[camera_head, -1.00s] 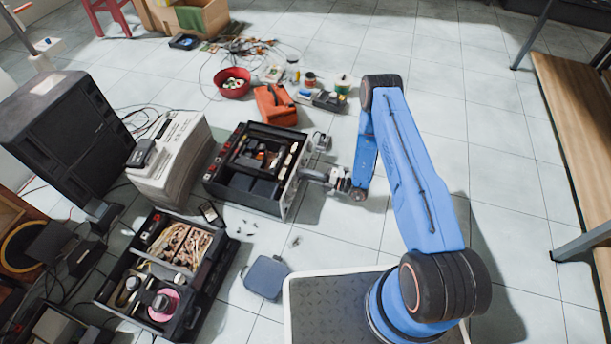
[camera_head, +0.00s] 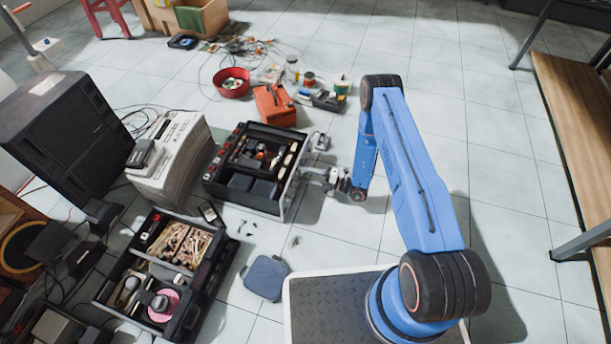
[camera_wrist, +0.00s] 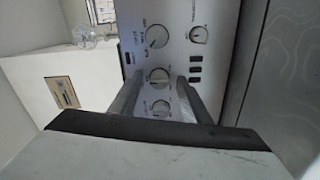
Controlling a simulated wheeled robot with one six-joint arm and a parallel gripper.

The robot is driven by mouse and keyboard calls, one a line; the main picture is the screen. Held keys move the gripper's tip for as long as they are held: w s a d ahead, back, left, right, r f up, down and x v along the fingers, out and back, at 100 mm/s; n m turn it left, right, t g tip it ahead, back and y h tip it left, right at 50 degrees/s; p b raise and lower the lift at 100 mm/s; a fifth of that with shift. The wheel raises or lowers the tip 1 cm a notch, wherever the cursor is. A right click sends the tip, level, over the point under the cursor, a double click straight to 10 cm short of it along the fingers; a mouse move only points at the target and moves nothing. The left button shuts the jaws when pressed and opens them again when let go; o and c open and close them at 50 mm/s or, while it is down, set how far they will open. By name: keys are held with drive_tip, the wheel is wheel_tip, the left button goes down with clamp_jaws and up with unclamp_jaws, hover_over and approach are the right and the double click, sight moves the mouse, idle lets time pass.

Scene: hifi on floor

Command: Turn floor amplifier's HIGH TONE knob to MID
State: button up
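The floor amplifier (camera_head: 293,181) stands in the middle of the head view, an open black chassis with a silver front panel facing right. In the wrist view its silver panel (camera_wrist: 182,50) carries several round knobs in a column. A middle knob (camera_wrist: 158,77) sits between the tips of my gripper (camera_wrist: 158,84), one finger on each side, with small gaps visible. A lower knob (camera_wrist: 160,107) shows between the fingers, and an upper knob (camera_wrist: 156,36) lies beyond them. The printed labels are too small to read, so I cannot tell which knob is HIGH TONE.
A small grey box (camera_head: 320,142) stands beside the panel's far end. An orange case (camera_head: 274,105) and a red bowl (camera_head: 231,83) lie beyond the amplifier. Another open black unit (camera_head: 165,270) is in front left. The tiled floor right of my arm is clear up to a wooden bench (camera_head: 575,130).

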drive_tip(key=v, duration=1.7)
drive_tip(key=shift+d, duration=0.2)
drive_tip(key=shift+s, duration=0.1)
